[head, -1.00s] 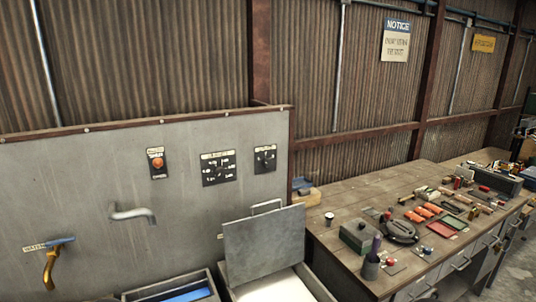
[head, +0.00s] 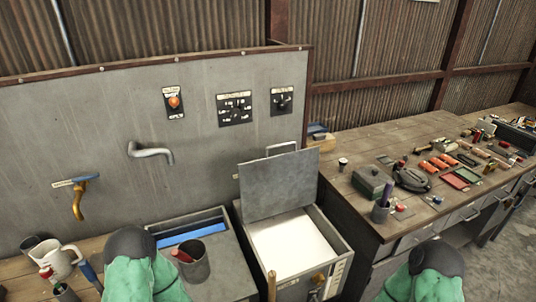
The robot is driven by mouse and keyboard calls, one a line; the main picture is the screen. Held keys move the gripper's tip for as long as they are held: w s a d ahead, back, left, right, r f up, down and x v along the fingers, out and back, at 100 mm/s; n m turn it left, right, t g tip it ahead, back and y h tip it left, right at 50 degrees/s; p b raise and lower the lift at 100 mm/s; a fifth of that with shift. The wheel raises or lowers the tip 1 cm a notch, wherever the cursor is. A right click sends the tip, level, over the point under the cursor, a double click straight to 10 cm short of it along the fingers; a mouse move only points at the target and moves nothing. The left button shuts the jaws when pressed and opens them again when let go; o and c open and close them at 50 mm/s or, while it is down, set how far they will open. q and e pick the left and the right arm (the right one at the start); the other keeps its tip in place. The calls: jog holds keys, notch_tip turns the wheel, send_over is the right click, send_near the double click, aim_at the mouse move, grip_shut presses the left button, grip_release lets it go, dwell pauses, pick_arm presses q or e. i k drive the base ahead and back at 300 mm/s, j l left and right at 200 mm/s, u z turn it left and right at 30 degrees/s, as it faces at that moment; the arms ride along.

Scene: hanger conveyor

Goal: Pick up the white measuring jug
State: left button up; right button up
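Parts of my two arms show at the bottom of the view, one left of centre and one right. Both grippers are out of view.
A cluttered workbench (head: 345,140) is at right.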

aim_at(51, 252)
jog(key=u, duration=1.9)
jog(key=i+j+z, duration=0.1)
jog(key=j, duration=0.3)
jog(key=i+j, duration=0.15)
jog(key=j, duration=0.3)
jog(key=i+j+z, duration=0.15)
jog(key=j, duration=0.25)
jog(key=i+j+z, duration=0.1)
jog(key=j, duration=0.3)
jog(key=i+j+z, duration=0.1)
jog(key=j, duration=0.35)
